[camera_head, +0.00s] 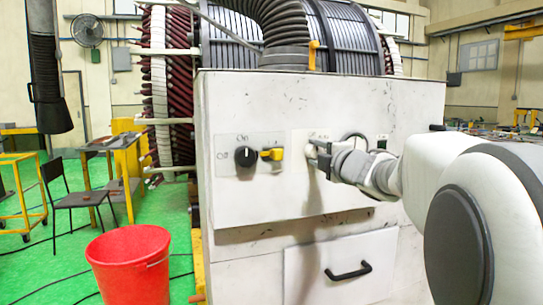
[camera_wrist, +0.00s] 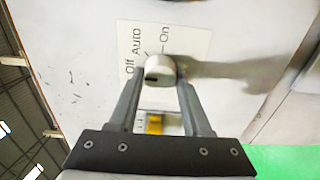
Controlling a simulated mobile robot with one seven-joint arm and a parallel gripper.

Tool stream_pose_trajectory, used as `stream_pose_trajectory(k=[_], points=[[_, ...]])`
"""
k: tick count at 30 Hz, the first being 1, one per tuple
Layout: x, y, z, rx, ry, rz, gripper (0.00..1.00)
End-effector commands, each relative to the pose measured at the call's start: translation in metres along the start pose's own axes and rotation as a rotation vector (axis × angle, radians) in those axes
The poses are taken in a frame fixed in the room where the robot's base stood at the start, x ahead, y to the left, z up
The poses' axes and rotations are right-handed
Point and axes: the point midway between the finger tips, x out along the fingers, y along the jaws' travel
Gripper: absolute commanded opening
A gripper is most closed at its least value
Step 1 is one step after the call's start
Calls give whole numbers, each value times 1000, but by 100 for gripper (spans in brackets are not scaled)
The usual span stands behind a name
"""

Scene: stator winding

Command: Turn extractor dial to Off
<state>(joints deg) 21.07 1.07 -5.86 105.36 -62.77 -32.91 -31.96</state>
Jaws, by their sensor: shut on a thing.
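The extractor dial (camera_wrist: 161,68) is a pale round knob on a label plate (camera_wrist: 186,42) printed Off, Auto and On. A dark mark shows on the knob's lower left edge in the wrist view; I cannot tell for sure which word it points to. My gripper (camera_wrist: 160,82) is shut on the dial, with one finger on each side of it. In the head view my gripper (camera_head: 320,158) is at the white cabinet front and hides the dial. Only part of the label plate (camera_head: 305,139) shows there.
Left of my gripper on the cabinet (camera_head: 330,205) are a black dial (camera_head: 245,156) marked On and Off and a yellow switch (camera_head: 273,154). A drawer with a black handle (camera_head: 348,271) is below. A red bucket (camera_head: 130,266) and chair (camera_head: 79,196) stand at left.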

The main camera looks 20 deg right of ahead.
Motion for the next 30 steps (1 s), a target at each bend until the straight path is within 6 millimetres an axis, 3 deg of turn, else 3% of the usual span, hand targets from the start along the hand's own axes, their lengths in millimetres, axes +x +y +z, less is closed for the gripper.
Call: stream_pose_trajectory(k=[11,12,17,30], points=[[0,0,0,-8,1,-1,0],[0,0,0,-8,1,-1,52],[0,0,0,-6,0,-1,79],[0,0,-1,-5,0,0,79]])
